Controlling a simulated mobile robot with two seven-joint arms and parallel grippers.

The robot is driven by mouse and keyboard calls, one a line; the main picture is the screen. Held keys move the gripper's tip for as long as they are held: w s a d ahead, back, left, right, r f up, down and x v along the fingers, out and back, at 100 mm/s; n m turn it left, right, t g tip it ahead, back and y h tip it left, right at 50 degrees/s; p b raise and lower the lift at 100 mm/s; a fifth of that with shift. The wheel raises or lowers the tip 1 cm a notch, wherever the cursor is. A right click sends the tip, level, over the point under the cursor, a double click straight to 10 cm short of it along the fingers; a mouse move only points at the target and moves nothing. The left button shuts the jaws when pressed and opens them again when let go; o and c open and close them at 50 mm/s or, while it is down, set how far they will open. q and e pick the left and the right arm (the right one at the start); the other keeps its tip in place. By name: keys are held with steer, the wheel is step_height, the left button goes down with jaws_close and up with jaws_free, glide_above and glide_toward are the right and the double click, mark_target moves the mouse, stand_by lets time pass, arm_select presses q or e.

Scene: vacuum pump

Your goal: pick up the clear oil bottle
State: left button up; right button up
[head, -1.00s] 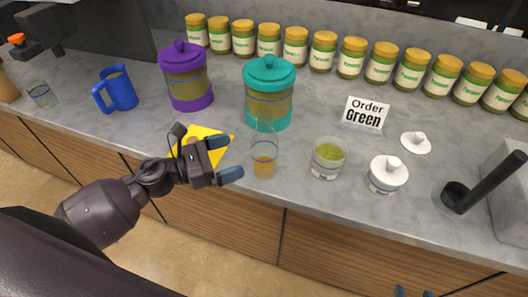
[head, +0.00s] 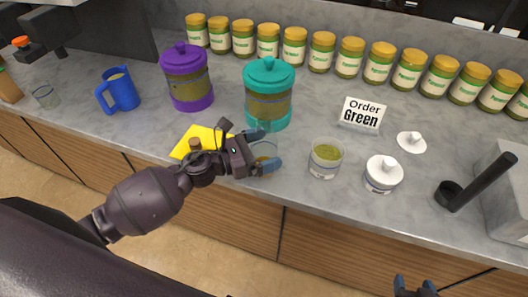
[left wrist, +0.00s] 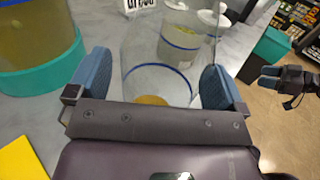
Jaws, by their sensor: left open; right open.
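The clear oil bottle (head: 265,151) stands on the grey counter with a little amber oil at its bottom. In the head view it is partly hidden by my left gripper (head: 261,150). My left gripper is open, with one blue finger on each side of the bottle. In the left wrist view the clear bottle (left wrist: 158,68) stands between the two fingers, with narrow gaps visible beside its wall. My right gripper (head: 415,287) is open and empty at the bottom edge of the head view, away from the counter. It also shows in the left wrist view (left wrist: 285,82).
A teal-lidded jar (head: 268,95) stands just behind the bottle, and a yellow cloth (head: 190,141) lies to its left. A glass jar of green stuff (head: 325,158) and a white-lidded jar (head: 382,175) stand to the right. A purple jar (head: 187,80) is further left.

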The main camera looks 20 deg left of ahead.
mark_target(269, 114)
arm_select(q)
steer(key=c, duration=1.2)
arm_select(e)
steer(key=shift+s+d+f, duration=0.1)
steer(key=shift+s+f, duration=0.25)
steer(key=shift+s, duration=0.15)
arm_select(q)
steer(key=shift+r, duration=0.6)
step_height(269, 114, up, 10)
steer(key=p, duration=0.3)
steer(key=shift+f, duration=0.1)
steer(key=shift+r+p, duration=0.65)
steer(key=shift+r, duration=3.8)
arm_select(e)
steer(key=shift+s+r+g, duration=0.15)
steer(key=shift+s+r, duration=0.05)
steer(key=shift+r, duration=0.5)
steer(key=shift+s+r+g, duration=0.15)
steer(key=shift+r, duration=0.55)
